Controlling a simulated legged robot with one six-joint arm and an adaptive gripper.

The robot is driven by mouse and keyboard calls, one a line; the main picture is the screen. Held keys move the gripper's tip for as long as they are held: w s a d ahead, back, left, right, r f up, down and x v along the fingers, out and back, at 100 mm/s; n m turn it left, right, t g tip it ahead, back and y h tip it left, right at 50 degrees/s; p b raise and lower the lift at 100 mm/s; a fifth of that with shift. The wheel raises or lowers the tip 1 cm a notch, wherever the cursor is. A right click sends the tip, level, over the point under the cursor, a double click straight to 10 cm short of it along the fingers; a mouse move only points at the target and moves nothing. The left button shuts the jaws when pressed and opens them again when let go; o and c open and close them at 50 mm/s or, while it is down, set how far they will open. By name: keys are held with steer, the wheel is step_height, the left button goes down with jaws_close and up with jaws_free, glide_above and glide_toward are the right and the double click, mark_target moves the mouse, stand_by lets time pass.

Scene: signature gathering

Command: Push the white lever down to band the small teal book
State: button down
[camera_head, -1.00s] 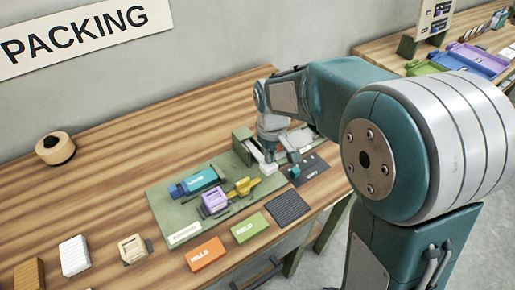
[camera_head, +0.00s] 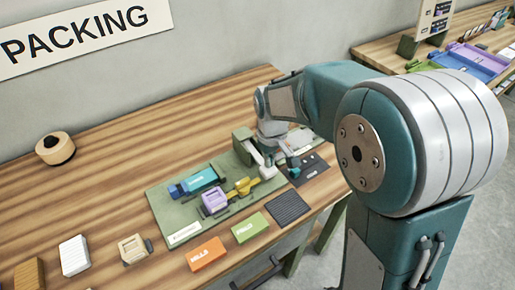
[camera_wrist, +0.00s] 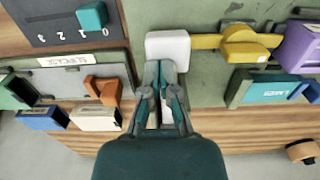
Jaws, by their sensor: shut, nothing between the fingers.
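The white lever (camera_head: 259,158) slopes from a green housing on the green board (camera_head: 178,240) in the head view. In the wrist view its white end block (camera_wrist: 167,46) sits at the head of a yellow bar. My gripper (camera_wrist: 165,68) is shut and empty, with its fingertips at the near edge of the white block; they look to be touching it. In the head view my gripper (camera_head: 270,160) is partly hidden beside the lever. A teal labelled book (camera_head: 197,182) lies on the board; it also shows in the wrist view (camera_wrist: 272,90).
A lilac block (camera_head: 214,202) and yellow clamp (camera_head: 243,186) sit on the board. A dark panel (camera_wrist: 55,25) with a teal knob (camera_wrist: 92,15) lies beside it. Orange (camera_head: 205,253) and green (camera_head: 248,229) blocks lie in front. The table's left rear is mostly clear.

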steer(key=shift+f, duration=0.65)
stand_by(0.5)
steer(key=shift+r, duration=4.55)
steer(key=s+d+r+m+t, duration=0.2)
steer(key=s+d, duration=0.4)
steer(key=s, duration=0.3)
steer(key=s+d+r+m+t, duration=0.3)
steer(key=s+d, duration=0.3)
steer(key=s, duration=0.4)
steer(key=shift+d+r+m+t, duration=0.3)
steer(key=shift+r+m, duration=0.4)
steer(key=shift+m, duration=0.2)
